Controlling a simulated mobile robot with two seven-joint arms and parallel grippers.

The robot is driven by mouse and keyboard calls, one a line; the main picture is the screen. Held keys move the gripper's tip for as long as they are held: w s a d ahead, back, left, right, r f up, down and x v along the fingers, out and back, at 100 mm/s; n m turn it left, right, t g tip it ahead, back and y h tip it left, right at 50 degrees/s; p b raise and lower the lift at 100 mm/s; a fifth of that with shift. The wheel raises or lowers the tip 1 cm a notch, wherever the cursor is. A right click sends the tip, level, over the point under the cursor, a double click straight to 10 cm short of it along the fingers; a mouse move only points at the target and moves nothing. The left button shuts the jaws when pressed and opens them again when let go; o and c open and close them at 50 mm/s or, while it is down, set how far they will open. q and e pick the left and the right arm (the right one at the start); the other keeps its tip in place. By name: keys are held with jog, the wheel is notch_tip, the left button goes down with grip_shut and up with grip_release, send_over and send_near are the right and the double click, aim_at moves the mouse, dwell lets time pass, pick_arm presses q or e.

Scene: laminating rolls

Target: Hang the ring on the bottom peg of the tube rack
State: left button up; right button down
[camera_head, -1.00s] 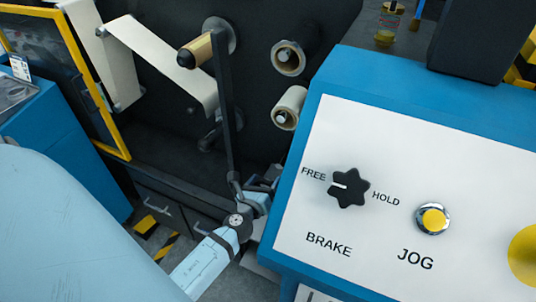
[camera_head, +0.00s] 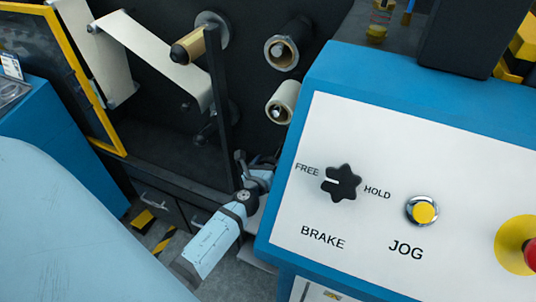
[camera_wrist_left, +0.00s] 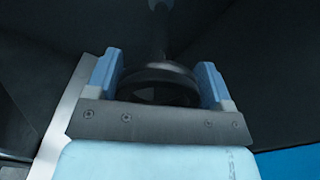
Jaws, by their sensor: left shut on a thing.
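My left gripper (camera_head: 257,166) is low in front of the dark machine panel, partly hidden by the blue console's edge. In the left wrist view its two blue fingers (camera_wrist_left: 160,82) are closed on a dark ring (camera_wrist_left: 160,76), with one finger on each side. A grey round piece (camera_wrist_left: 160,5), perhaps a peg end, shows beyond the ring at the top of that view. I cannot tell how far it is from the ring. I cannot identify the tube rack or its bottom peg with certainty. My right gripper is not in view.
The blue control console (camera_head: 310,110) stands close to the right of my left arm. Rolls (camera_head: 283,101) and a copper-coloured roller (camera_head: 188,47) stick out from the dark panel above. A dark upright bar (camera_head: 220,90) stands just above my gripper. A yellow-framed door (camera_head: 85,80) is at left.

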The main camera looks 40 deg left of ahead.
aim_at(275, 152)
pick_arm(q)
jog(key=shift+x, duration=2.35)
jog(key=shift+s, duration=0.25)
jog(key=o, duration=0.9)
jog(key=shift+s, duration=0.15)
jog(key=b+v, duration=0.2)
jog(key=v, duration=1.1)
jog(key=shift+s, duration=0.3)
